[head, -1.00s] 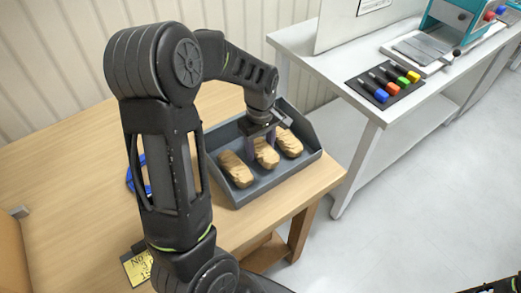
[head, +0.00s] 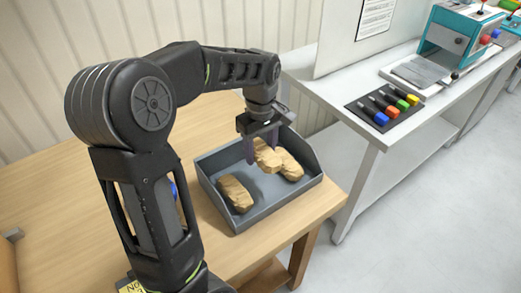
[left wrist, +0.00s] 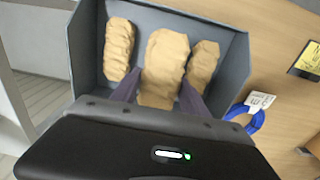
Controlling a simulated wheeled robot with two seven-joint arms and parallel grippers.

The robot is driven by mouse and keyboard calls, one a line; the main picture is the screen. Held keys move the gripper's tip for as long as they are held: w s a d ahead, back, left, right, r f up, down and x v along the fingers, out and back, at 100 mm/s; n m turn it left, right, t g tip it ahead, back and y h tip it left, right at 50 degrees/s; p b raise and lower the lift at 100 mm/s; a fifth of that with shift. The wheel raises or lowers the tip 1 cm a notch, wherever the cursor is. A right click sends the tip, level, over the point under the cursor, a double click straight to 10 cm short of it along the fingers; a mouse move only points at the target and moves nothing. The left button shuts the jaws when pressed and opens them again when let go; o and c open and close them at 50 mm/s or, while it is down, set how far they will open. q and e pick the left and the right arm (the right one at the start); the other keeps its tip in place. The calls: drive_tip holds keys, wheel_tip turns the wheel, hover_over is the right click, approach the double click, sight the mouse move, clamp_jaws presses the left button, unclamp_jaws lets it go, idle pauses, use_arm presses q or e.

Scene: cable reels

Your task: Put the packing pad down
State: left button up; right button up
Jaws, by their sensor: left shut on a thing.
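My left gripper (head: 263,148) is shut on the middle tan packing pad (head: 267,157) and holds it a little above the grey tray (head: 268,213). The held pad also shows in the left wrist view (left wrist: 165,58), larger than the others, between the two dark fingers. A second pad (head: 235,193) lies in the tray on the left, with a gap beside it. A third pad (head: 291,168) lies on the right, partly hidden behind the held one. My right gripper is not in view.
The tray stands on a wooden table (head: 112,130) near its right edge. A blue coil with a white tag (left wrist: 245,118) lies beside the tray. A white bench (head: 345,112) with coloured-handled tools (head: 390,103) stands to the right, past a gap.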

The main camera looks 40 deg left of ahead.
sight(262, 146)
use_arm(q)
wheel_tip(262, 146, up, 7)
drive_tip(key=p, duration=0.4)
drive_tip(key=shift+r, duration=0.15)
drive_tip(key=shift+m, duration=0.4)
drive_tip(key=shift+w+m+b, duration=0.3)
drive_tip(key=shift+m, duration=0.5)
drive_tip(key=w+d+f+m+b, duration=0.1)
drive_tip(key=w+d+f+m, duration=0.1)
drive_tip(key=d+f+m, duration=0.1)
drive_tip(key=w+d+f+m+b, duration=0.1)
drive_tip(key=w+d+f+m, duration=0.2)
drive_tip(key=d, duration=0.5)
drive_tip(key=w+d+f+m+b, duration=0.1)
drive_tip(key=w+d+f+m, duration=0.2)
drive_tip(key=d+f+m, duration=0.2)
drive_tip(key=shift+w+d+f+m, duration=0.2)
drive_tip(key=shift+d+m, duration=0.4)
drive_tip(key=shift+m, duration=0.1)
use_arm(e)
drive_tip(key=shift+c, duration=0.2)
